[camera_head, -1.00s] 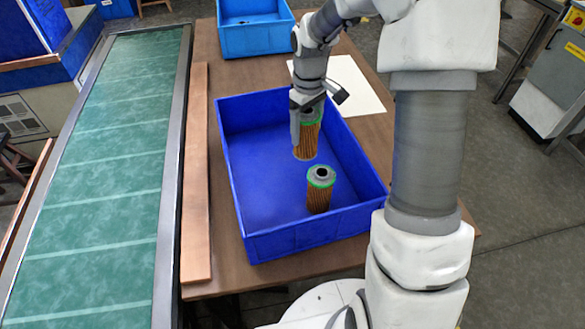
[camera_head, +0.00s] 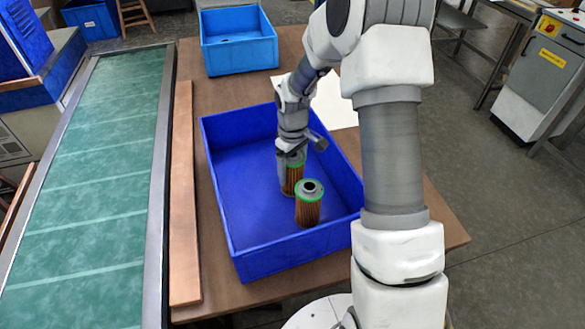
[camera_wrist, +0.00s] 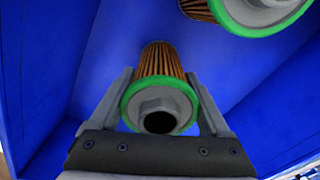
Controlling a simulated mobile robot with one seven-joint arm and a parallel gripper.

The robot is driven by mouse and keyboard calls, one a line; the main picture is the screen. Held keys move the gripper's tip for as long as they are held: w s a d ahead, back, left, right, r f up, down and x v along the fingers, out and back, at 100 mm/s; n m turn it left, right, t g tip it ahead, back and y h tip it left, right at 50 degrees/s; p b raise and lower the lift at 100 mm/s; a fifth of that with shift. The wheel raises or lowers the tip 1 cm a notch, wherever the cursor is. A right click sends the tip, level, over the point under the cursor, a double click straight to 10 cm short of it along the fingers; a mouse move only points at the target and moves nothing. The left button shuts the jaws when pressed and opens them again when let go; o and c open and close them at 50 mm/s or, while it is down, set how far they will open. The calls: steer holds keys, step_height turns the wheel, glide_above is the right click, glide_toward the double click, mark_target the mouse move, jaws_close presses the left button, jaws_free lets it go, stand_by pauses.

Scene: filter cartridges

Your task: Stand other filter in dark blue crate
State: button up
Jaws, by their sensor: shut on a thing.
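The dark blue crate (camera_head: 243,240) stands on the brown table. My gripper (camera_head: 291,163) is inside it, shut on one filter (camera_head: 291,184), which is upright with orange-brown pleats and a green rim. The wrist view shows this held filter (camera_wrist: 160,97) between the two fingers (camera_wrist: 158,105), its grey end cap and dark hole facing the camera. Its lower end is at or close to the crate floor; I cannot tell if it touches. The other filter (camera_head: 308,206) stands upright on the crate floor, nearer the head camera; it also shows at the wrist view's top right (camera_wrist: 250,12).
The left part of the crate floor is clear. A lighter blue crate (camera_head: 240,60) stands at the table's back. A white sheet (camera_head: 335,105) lies behind the dark blue crate. A wooden strip (camera_head: 184,200) and a green conveyor (camera_head: 95,190) run along the left.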

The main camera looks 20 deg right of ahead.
steer(key=o, duration=1.3)
steer(key=shift+f, duration=0.1)
